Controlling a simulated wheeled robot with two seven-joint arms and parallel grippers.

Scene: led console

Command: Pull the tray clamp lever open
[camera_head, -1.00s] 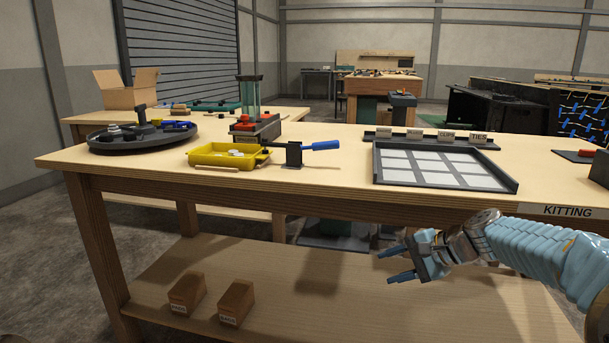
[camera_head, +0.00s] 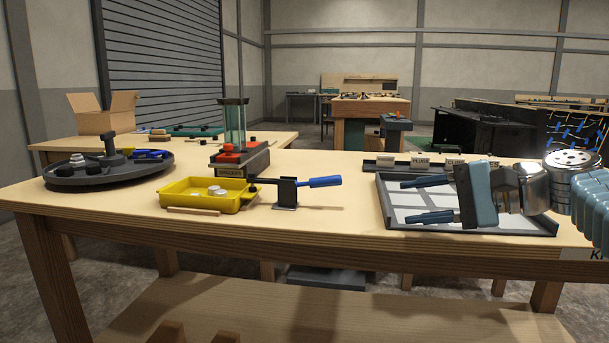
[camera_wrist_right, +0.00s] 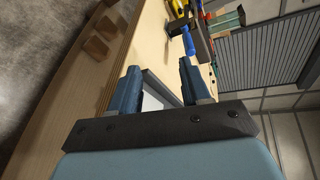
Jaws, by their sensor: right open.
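The tray clamp lever (camera_head: 325,181) has a blue handle that points right from a dark upright bracket (camera_head: 286,193) on the table. Its dark arm reaches left to the yellow tray (camera_head: 202,205), which holds a few pale round pieces. My right gripper (camera_head: 426,200) is open and empty, over the flat grey kitting tray and to the right of the lever, with its fingers pointing left. In the right wrist view, the open fingers (camera_wrist_right: 156,84) point towards the blue handle (camera_wrist_right: 189,42), with a clear gap between. My left gripper is out of view.
The kitting tray (camera_head: 395,213) lies below my right gripper. A labelled rack (camera_head: 385,165) stands behind it. A dispenser with a green clear tube (camera_head: 234,125) stands behind the yellow tray. A round dark turntable (camera_head: 80,175) is at the left. Bare tabletop lies between lever and kitting tray.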

